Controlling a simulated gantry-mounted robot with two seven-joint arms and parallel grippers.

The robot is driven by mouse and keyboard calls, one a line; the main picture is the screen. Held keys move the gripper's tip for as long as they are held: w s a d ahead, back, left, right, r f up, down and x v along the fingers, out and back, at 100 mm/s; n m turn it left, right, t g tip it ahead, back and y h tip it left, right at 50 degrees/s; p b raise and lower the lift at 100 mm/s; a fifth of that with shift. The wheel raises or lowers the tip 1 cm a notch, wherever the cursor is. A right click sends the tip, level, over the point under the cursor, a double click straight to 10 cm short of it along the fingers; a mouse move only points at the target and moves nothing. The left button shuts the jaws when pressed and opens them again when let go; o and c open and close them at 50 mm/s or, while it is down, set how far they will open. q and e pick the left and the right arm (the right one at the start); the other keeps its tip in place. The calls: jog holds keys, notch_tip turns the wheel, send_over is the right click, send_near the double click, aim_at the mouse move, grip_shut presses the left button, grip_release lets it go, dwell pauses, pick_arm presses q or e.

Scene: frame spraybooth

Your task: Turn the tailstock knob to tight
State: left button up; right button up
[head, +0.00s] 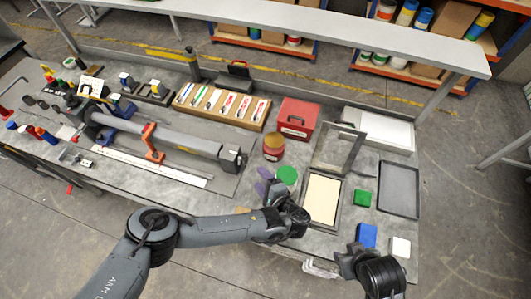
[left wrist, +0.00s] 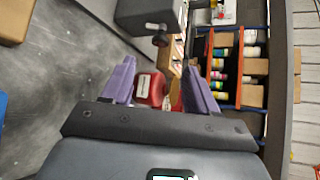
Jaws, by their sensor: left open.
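The tailstock (head: 230,159) is a dark grey block at the right end of the long grey tube, on the bench. The knob's setting cannot be read. My left gripper (head: 266,184) is right of and in front of the tailstock, apart from it. Its purple fingers (left wrist: 160,78) are spread with nothing between them, and the knob lies beyond the tips. My right gripper (head: 345,262) is at the bench's front right; its fingers are unclear.
A white strip (head: 150,166) lies before the tube. A shelf (head: 330,28) runs over the back.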

aim_at(247, 161)
pick_arm(q)
jog(key=shift+b+x, duration=3.3)
jog(key=shift+x, duration=2.15)
jog(key=shift+r, duration=0.1)
